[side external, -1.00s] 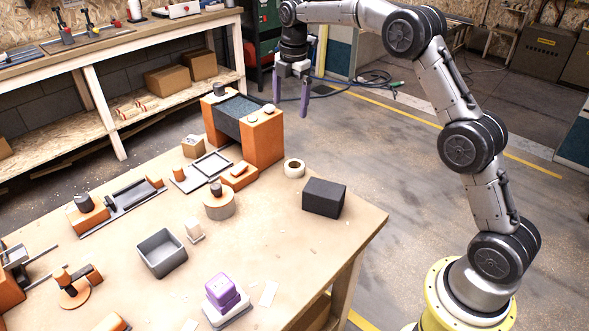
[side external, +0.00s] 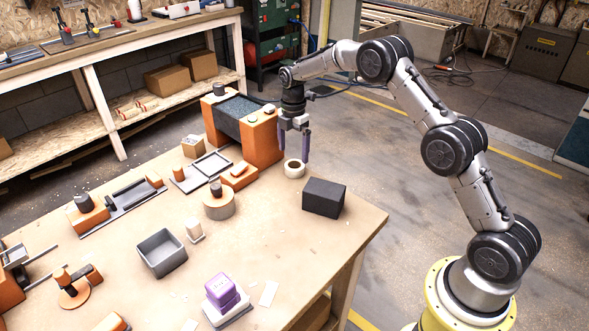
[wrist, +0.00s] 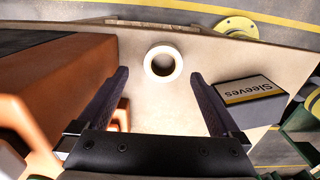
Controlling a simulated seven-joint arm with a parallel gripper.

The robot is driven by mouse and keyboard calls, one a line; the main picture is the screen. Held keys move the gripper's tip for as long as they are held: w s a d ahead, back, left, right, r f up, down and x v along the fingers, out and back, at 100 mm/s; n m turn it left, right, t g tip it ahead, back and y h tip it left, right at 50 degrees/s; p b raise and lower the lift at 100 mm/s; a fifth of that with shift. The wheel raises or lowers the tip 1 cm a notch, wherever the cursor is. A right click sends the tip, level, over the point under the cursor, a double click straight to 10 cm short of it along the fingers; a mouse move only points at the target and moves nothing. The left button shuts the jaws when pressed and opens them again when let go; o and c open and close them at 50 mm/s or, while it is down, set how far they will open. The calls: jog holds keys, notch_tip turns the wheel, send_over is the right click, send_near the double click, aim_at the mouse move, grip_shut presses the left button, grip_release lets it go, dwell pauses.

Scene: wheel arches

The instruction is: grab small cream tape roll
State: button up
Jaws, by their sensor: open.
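The small cream tape roll (side external: 294,168) lies flat on the table near its far edge, between the orange block and the dark box. In the wrist view the roll (wrist: 163,64) shows whole, its hole facing me, ahead of the gap between my fingers. My gripper (side external: 293,160) is open and empty, fingers pointing down.
An orange block with a dark slab (side external: 262,140) stands close left of the gripper. A dark box (side external: 322,197), labelled "Sleeves" in the wrist view (wrist: 250,89), sits close right. A grey bin (side external: 161,253) and a purple item (side external: 221,290) are farther off. Bare table lies around the roll.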

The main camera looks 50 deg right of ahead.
aim_at(294, 161)
jog(key=shift+s+a+f, duration=0.15)
jog(key=shift+f, duration=1)
jog(key=shift+s+a+f, duration=0.1)
jog(key=shift+f, duration=1.05)
jog(key=c, duration=1.4)
jog(key=shift+r, duration=0.15)
jog(key=shift+c, duration=0.2)
